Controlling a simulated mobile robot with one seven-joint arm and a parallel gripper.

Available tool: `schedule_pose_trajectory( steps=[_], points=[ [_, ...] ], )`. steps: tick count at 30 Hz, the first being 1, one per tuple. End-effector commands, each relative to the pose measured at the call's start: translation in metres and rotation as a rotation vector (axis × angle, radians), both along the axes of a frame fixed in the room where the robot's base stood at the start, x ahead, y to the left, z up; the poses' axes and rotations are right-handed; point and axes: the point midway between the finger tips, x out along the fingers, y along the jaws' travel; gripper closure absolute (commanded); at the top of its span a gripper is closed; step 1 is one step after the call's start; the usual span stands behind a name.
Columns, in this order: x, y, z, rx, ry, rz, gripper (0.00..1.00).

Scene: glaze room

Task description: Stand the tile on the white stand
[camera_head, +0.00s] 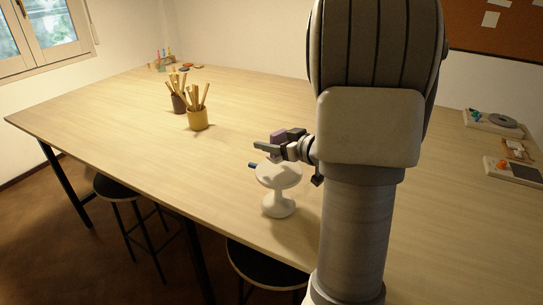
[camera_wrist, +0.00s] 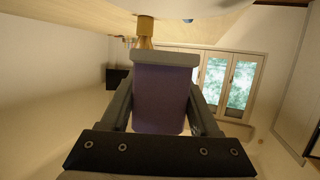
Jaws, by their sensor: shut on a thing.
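The purple tile (camera_head: 278,143) is held in my gripper (camera_head: 281,146), just above the white stand (camera_head: 279,175) in the head view. In the wrist view the purple tile (camera_wrist: 160,98) fills the space between my two grey fingers, with a grey bar across its far end. The stand has a round top on a narrow stem and a wider foot. A gap between tile and stand cannot be judged clearly.
A small blue piece (camera_head: 252,165) shows at the stand top's left edge. A yellow pot (camera_head: 198,119) and a dark pot (camera_head: 178,103) hold sticks farther back on the table. Trays (camera_head: 493,123) lie at the right. Black stools (camera_head: 118,188) stand by the front edge.

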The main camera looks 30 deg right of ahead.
Motion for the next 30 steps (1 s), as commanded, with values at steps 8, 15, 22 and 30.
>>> schedule_pose_trajectory(
  steps=[8,15,22,30],
  points=[
    [0.0,0.0,-0.038,0.002,0.003,-0.001,1.0],
    [0.0,0.0,-0.038,-0.001,0.0,-0.001,1.0],
    [0.0,0.0,-0.042,-0.001,0.001,-0.001,0.27],
    [0.0,0.0,-0.041,0.0,0.001,-0.001,0.08]
  ],
)
